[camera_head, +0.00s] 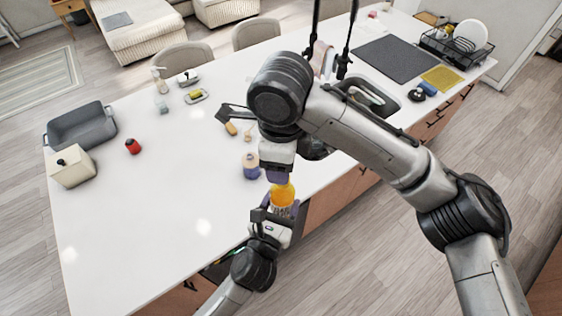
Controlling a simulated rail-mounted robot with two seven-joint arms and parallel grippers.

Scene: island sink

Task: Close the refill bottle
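A bottle with an orange-yellow upper part (283,193) is upright in front of the island's near edge; I take it to be the refill bottle. My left gripper (281,210) comes up from below and is shut around its lower part. My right gripper (277,176) points down directly over the bottle's top, its purple fingers touching or very near it. Those fingers hide the bottle's mouth, so I cannot tell whether a cap is there or between them. Another bottle, purple with a beige top (251,167), stands on the counter just left of my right gripper.
The white island counter (185,240) is clear at its near left. A grey bin (80,127), a cream canister (72,168) and a red item (132,146) stand at left. A sink (372,97) and dish rack (455,45) are at right.

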